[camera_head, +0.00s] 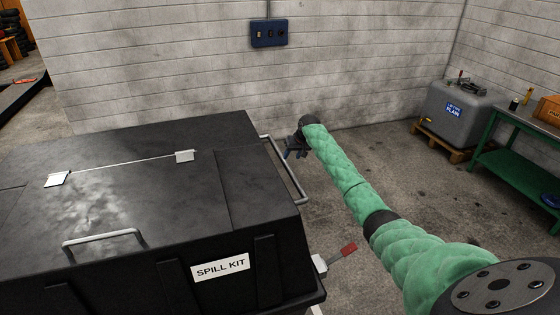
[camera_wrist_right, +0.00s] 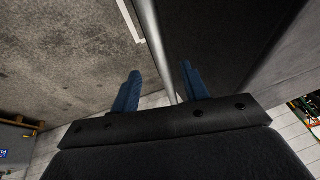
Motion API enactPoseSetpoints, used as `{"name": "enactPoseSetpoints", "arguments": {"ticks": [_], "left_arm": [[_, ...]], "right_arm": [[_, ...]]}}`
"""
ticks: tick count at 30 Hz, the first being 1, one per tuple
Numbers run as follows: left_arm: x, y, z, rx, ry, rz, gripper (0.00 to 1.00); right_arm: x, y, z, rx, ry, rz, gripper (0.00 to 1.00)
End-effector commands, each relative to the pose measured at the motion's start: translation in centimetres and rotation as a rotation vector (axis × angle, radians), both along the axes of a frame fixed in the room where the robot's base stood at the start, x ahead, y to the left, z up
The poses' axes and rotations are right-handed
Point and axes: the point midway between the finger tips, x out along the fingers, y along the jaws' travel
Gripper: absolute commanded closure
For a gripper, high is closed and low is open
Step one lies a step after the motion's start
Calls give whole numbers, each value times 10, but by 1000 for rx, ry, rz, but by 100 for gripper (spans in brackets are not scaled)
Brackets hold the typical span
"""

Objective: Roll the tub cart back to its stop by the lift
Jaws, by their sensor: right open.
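The tub cart (camera_head: 130,160) is a large black lidded tub labelled "SPILL KIT" at the left of the head view. A grey bar handle (camera_head: 286,170) stands out from its right end, and a red-tipped lever (camera_head: 347,249) juts from its lower right corner. My right gripper (camera_head: 291,154) is just beyond the bar's far part, close to it; contact cannot be told. In the right wrist view its blue fingers (camera_wrist_right: 160,90) are apart. A dark surface (camera_wrist_right: 210,35), seemingly the tub, lies ahead. My left gripper, the lift and the stop are not seen.
A block wall (camera_head: 200,70) with a blue switch box (camera_head: 269,33) runs behind the cart. A grey tank (camera_head: 458,112) on a pallet and a green bench (camera_head: 515,165) stand at the right. Bare concrete floor (camera_head: 395,165) lies between cart and bench.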

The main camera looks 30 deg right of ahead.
Motion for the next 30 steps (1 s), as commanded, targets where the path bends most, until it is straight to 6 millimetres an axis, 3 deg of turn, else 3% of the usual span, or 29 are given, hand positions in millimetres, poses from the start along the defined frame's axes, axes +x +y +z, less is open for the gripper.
{"name": "enactPoseSetpoints", "arguments": {"ticks": [5, 14, 21, 30], "left_arm": [[-14, 2, 2, 1, 10, 0, 100], [-57, 11, 5, 6, 39, -1, 100], [-61, 11, 9, 7, 39, -1, 100], [-62, 11, 10, 7, 40, -1, 100]], "right_arm": [[5, 0, -8, 1, 1, -1, 55], [21, 5, -45, 1, 2, -1, 55], [29, 6, -65, 1, 1, -2, 55], [31, 6, -71, -1, 1, 0, 55]]}}
